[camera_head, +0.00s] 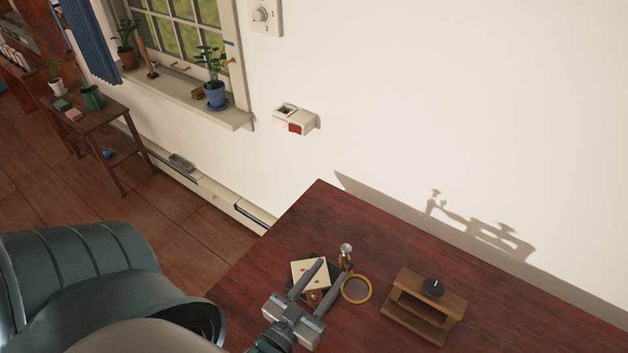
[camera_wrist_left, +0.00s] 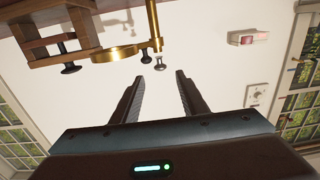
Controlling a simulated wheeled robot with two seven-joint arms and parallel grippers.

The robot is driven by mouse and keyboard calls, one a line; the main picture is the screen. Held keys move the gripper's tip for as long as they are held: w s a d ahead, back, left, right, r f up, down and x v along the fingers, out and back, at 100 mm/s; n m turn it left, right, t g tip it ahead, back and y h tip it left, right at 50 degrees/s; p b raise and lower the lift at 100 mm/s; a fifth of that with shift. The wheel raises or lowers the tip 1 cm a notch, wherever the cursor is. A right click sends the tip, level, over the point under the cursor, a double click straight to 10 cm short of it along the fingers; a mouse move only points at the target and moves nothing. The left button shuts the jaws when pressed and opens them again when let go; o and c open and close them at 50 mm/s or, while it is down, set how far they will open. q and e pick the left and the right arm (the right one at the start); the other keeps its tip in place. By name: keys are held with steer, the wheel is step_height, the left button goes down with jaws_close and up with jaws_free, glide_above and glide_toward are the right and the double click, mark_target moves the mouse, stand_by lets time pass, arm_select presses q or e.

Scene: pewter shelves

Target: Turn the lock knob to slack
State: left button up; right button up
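A wooden stand (camera_head: 398,310) on the dark red table (camera_head: 330,215) carries a round black knob (camera_head: 433,288) with a pale mark on top. Left of it is a brass ring (camera_head: 356,289), with a small silvery knob (camera_head: 346,250) on brass parts behind it. In the left wrist view the brass ring (camera_wrist_left: 115,53) sits beside an upright brass post (camera_wrist_left: 153,20), with small knobs (camera_wrist_left: 159,65) near the post. I cannot tell which is the lock knob. My left gripper (camera_head: 335,269) is open, its fingertips close to the brass parts, apparently empty. My right gripper is not in view.
A cream card (camera_head: 305,271) with dark dots lies on the table beside the left gripper. A wall box (camera_head: 297,119) with a red switch and a dial plate (camera_head: 265,16) are on the wall. The table's far part is clear.

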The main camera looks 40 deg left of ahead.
arm_select(q)
steer(key=shift+s+d+b, duration=0.15)
steer(key=shift+s+b, duration=0.45)
steer(key=shift+s, duration=1.65)
steer(key=m+g+h+b, duration=0.2)
steer(key=m+h, duration=0.4)
steer(key=h, duration=0.3)
glide_toward(346, 250)
steer(key=shift+s+a+f, duration=0.15)
steer(key=shift+s+a, duration=0.3)
steer(key=shift+s, duration=0.1)
steer(key=shift+s+a+f, duration=0.15)
steer(key=shift+s+a, duration=0.3)
steer(key=shift+s, duration=0.05)
steer(key=shift+w+p, duration=0.1)
steer(key=shift+p, duration=0.2)
steer(key=p+x, duration=0.5)
steer(key=x, duration=1.2)
steer(key=shift+r+p, duration=0.15)
steer(key=shift+p, duration=0.2)
